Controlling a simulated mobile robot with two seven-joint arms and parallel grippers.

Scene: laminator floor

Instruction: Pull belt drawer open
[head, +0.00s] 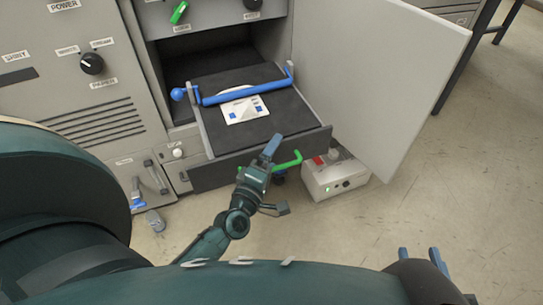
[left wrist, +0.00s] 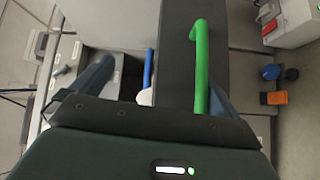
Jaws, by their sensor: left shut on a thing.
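The belt drawer (head: 201,178) stands out from the grey machine, its dark bed showing. A blue bar (head: 245,92) crosses the bed over a white card (head: 250,112) with blue marks. A green handle (head: 289,163) sticks out from the drawer front; it also shows in the left wrist view (left wrist: 200,60). My left gripper (head: 276,152) is at the drawer front, shut on the green handle. Its fingers hide part of the handle. My right gripper (head: 421,258) is at the lower right, its two fingers apart, away from the drawer.
A large grey door panel (head: 380,70) stands open right of the drawer. A small grey box (head: 334,178) with a red part sits on the floor below it. A small grey object (head: 155,221) lies on the floor at left. Floor at right is mostly clear.

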